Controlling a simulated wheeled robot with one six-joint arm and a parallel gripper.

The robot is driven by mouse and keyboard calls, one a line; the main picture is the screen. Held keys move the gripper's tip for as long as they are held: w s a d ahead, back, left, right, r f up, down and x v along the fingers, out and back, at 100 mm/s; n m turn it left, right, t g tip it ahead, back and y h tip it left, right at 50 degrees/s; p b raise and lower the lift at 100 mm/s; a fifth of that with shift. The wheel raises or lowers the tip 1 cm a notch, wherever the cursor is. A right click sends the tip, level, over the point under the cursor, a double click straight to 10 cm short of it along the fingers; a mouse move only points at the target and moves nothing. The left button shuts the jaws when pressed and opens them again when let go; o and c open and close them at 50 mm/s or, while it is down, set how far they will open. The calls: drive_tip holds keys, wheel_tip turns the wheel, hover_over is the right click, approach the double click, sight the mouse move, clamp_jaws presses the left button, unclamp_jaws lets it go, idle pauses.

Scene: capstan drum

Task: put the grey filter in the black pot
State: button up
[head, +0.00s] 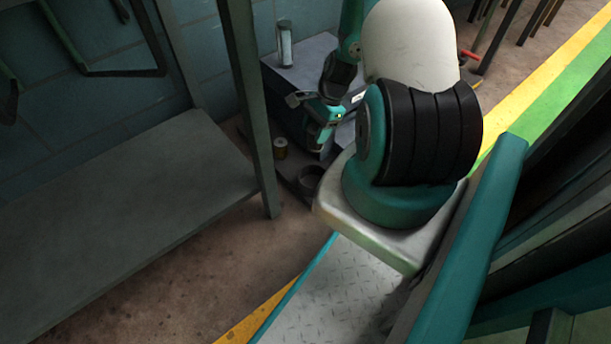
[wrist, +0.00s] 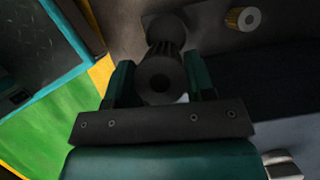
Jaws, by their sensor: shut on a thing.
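The grey filter (wrist: 160,78) is a dark grey ribbed cylinder with a round hole in its end face. My gripper (wrist: 161,82) is shut on it, with one teal finger on each side. In the head view my gripper (head: 318,140) hangs low beside the dark cabinet, and I cannot make out the filter there. In the wrist view a dark shape (wrist: 178,22) beyond the filter looks like the pot, partly hidden by the filter.
A glass-like cylinder (head: 285,45) stands on the dark cabinet (head: 305,68). A bench leg (head: 252,110) rises close to the left of the spool.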

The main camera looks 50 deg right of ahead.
wheel_tip(320, 180, down, 19)
drive_tip(key=b, duration=1)
drive_tip(key=shift+f, duration=0.1)
drive_tip(key=o, duration=0.7)
drive_tip(key=p+v, duration=0.7)
drive_tip(key=v, duration=0.5)
drive_tip(key=shift+a+p, duration=0.1)
drive_tip(key=shift+p, duration=0.25)
